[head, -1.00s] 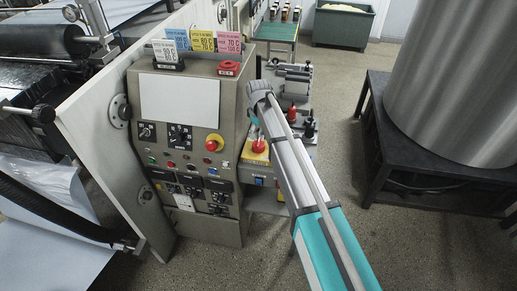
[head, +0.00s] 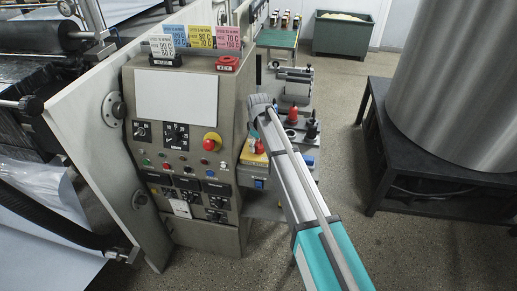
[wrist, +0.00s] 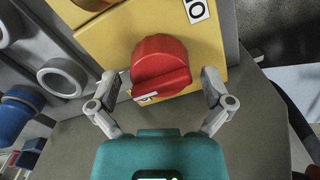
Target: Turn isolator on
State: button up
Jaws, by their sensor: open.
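The isolator is a red rotary knob (wrist: 160,66) on a yellow plate (wrist: 110,42). A white label with a black "O" (wrist: 197,10) is on the plate beside the knob. My gripper (wrist: 160,78) is open, with one finger on each side of the knob. Gaps show between the fingers and the knob, and I see no contact. In the head view the red knob (head: 260,146) and yellow plate (head: 251,158) sit on the right side of the grey control cabinet, partly hidden by my arm.
The control cabinet (head: 175,95) carries several buttons and a red emergency stop (head: 211,141). Round grey fittings (wrist: 62,78) and a blue part (wrist: 14,118) are left of the plate in the wrist view. A dark stand (head: 430,165) with a metal drum is at right.

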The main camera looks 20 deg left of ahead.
jog(key=shift+f, duration=0.2)
jog(key=shift+s+r, duration=0.1)
jog(key=shift+s, duration=0.1)
jog(key=c, duration=1.2)
